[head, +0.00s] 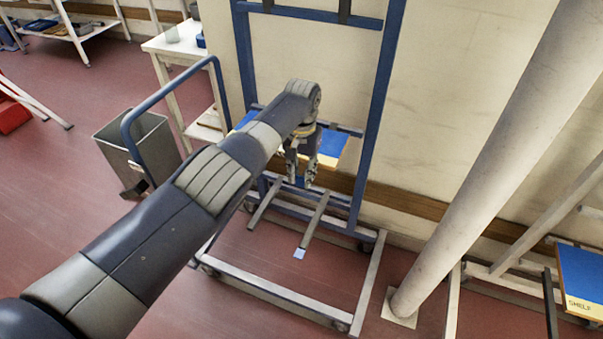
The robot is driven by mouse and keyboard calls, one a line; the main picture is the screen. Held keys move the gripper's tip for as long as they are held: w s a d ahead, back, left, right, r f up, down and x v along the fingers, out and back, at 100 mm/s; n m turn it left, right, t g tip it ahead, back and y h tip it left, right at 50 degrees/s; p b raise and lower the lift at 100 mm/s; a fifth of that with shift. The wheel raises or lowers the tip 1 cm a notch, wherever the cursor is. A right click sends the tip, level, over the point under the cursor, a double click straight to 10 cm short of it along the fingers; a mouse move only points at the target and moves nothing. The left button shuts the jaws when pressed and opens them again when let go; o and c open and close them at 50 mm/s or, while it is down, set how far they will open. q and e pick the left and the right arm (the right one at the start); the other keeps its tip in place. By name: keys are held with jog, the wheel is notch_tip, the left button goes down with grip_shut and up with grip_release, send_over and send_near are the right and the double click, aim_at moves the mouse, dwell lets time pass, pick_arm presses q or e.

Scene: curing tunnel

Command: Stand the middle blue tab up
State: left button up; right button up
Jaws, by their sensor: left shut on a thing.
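A tall blue rack frame (372,108) on a wheeled base stands against the wall. My left gripper (300,182) points down inside the frame. Its fingers are shut on a small blue piece, seen only as a bit between the tips; it appears to be the middle blue tab. The tab's outline and tilt cannot be made out. Low on the rack, a grey bar (317,216) slopes toward me and ends in a pale blue tab (299,254). Another grey bar (264,202) lies to its left. My right gripper is out of view.
A blue-topped board (336,143) is behind the gripper. A thick pale pipe (490,160) rises right of the rack. A blue shelf (582,275) is far right. Red floor is clear in front.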

pick_arm(q)
jog(key=o, duration=1.1)
jog(key=shift+w, duration=0.1)
jog(key=shift+c, duration=0.2)
notch_tip(320, 180, up, 12)
jog(key=shift+f, duration=0.1)
dwell(0.3)
